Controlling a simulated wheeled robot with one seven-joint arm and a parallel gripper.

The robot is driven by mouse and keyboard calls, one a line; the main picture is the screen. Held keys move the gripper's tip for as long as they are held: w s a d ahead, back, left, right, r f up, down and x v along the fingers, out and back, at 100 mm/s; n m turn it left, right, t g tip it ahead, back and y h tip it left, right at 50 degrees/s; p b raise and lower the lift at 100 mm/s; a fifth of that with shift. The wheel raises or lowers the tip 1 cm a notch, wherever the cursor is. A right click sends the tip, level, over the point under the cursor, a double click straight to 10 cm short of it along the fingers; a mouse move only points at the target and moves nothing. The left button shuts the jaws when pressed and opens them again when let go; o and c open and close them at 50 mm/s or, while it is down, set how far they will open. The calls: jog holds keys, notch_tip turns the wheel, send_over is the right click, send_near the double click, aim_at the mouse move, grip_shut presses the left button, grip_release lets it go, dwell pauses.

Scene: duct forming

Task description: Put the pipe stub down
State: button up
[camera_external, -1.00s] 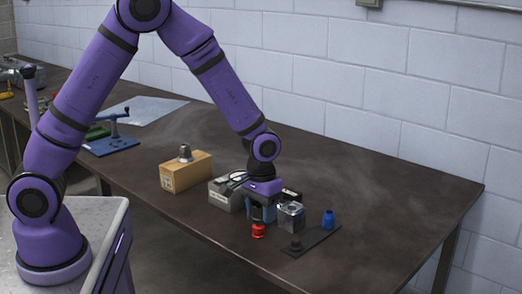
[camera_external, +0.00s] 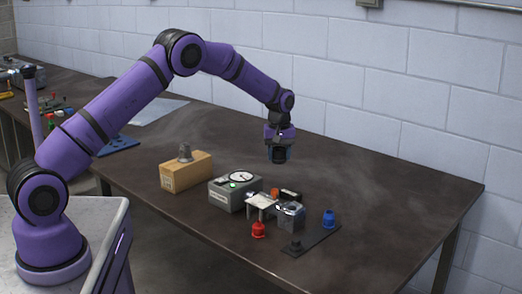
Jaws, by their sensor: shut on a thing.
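My gripper (camera_external: 278,155) hangs pointing down over the open table, behind the group of small devices. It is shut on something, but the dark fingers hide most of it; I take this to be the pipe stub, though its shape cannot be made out. The held thing appears clear of the devices; I cannot tell its height above the table (camera_external: 390,185).
The table's right and back are free.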

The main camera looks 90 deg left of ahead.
jog(key=s+a+n, duration=0.3)
jog(key=s+a, duration=0.1)
jog(key=a, duration=0.5)
jog(key=s+a+n, duration=0.2)
jog(key=s+a, duration=0.2)
jog(key=a, duration=0.5)
notch_tip(320, 180, down, 15)
jog(key=shift+s+a, duration=0.1)
jog(key=shift+s, duration=0.05)
jog(key=shift+f, duration=0.2)
jog(key=o, duration=0.9)
jog(key=shift+o, duration=0.2)
jog(key=shift+r, duration=0.1)
notch_tip(320, 180, up, 12)
jog(key=shift+r, duration=0.15)
